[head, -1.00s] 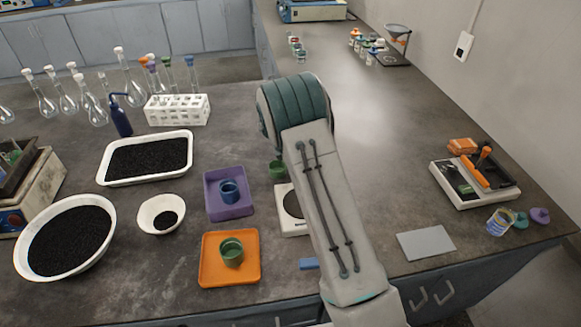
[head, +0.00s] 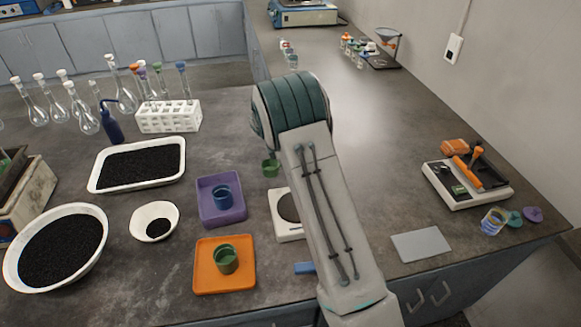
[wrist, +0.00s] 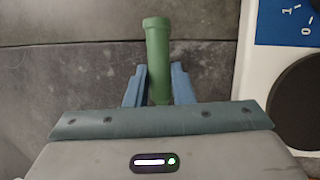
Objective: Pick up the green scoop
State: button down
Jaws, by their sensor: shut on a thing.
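The green scoop's handle (wrist: 158,45) stands out between the two blue fingers of my gripper (wrist: 158,72) in the wrist view, with a finger against each side. My gripper is shut on it. In the head view a small green part (head: 270,168), likely the scoop's cup, shows just left of my arm, behind the balance. My arm hides the gripper and the rest of the scoop there. Whether the scoop is clear of the bench is hard to tell.
A white balance (head: 288,233) with a dark round pan stands close to my arm. It shows at the wrist view's right edge (wrist: 247,60). A purple tray (head: 238,212) and an orange tray (head: 203,283) with cups stand left.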

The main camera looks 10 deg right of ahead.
jog(key=s+d+r+b, duration=0.1)
jog(key=s+d+r, duration=0.6)
jog(key=d+r, duration=0.1)
jog(key=shift+d+r+b, duration=0.25)
jog(key=shift+d+b, duration=0.15)
jog(key=shift+d, duration=0.2)
jog(key=c, duration=2.1)
grip_release()
jog(key=shift+s, duration=0.1)
jog(key=shift+c, duration=0.2)
